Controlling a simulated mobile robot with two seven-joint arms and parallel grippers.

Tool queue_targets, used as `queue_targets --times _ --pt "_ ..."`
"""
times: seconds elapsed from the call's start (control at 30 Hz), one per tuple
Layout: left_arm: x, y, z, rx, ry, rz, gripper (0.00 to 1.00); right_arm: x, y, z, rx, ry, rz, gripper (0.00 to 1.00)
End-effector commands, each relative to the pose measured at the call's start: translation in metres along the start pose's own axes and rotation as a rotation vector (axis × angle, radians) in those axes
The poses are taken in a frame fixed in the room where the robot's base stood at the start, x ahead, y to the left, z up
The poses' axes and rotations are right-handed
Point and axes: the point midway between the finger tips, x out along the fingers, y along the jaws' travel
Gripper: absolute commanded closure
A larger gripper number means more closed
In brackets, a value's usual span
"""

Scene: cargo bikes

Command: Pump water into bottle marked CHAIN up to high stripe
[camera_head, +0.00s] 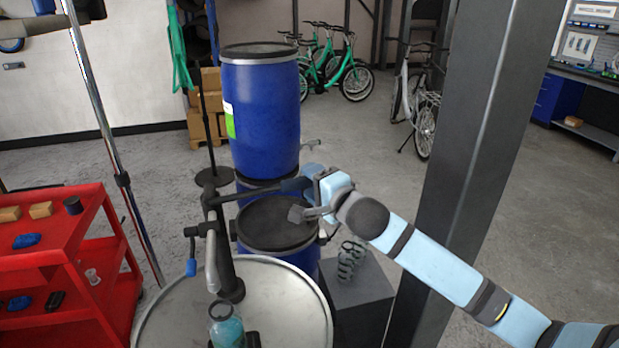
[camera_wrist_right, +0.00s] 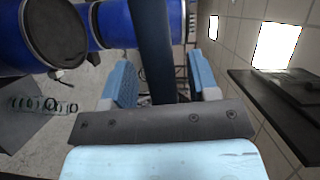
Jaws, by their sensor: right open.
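A hand pump (camera_head: 211,215) stands on the silver drum lid (camera_head: 285,295). Its dark lever (camera_head: 262,192) reaches right toward my right gripper (camera_head: 308,184). My right gripper is open around the lever's end; in the right wrist view the dark lever (camera_wrist_right: 152,45) passes between the two blue fingers, with gaps showing beside it. A teal bottle (camera_head: 227,330) with a dark neck ring stands on the lid below the pump's spout, cut off by the bottom edge. I cannot read its marking, stripes or water level. My left gripper is not in view.
Blue barrels (camera_head: 262,115) stand behind the pump. A red cart (camera_head: 62,255) with small items is at left. A grey pillar (camera_head: 468,130) rises at right beside my right arm. A dark box (camera_head: 355,300) with a coiled spring stands right of the drum.

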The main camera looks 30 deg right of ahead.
Motion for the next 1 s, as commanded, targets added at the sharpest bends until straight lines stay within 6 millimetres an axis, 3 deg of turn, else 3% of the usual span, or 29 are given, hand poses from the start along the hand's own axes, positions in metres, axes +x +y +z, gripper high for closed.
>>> queue_targets --times 0.17,0.43,0.67,1.0 --pt "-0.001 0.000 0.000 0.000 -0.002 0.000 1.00 0.011 -0.001 0.000 0.000 0.000 -0.001 0.45" --pt "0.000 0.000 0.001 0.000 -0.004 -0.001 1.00 0.012 0.000 0.000 0.000 0.000 -0.001 0.45" --pt "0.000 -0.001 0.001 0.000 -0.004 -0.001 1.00 0.011 0.000 0.000 0.000 0.000 0.000 0.98" --pt "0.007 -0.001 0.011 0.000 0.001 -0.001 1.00 0.012 0.018 0.003 0.063 -0.003 -0.023 1.00"
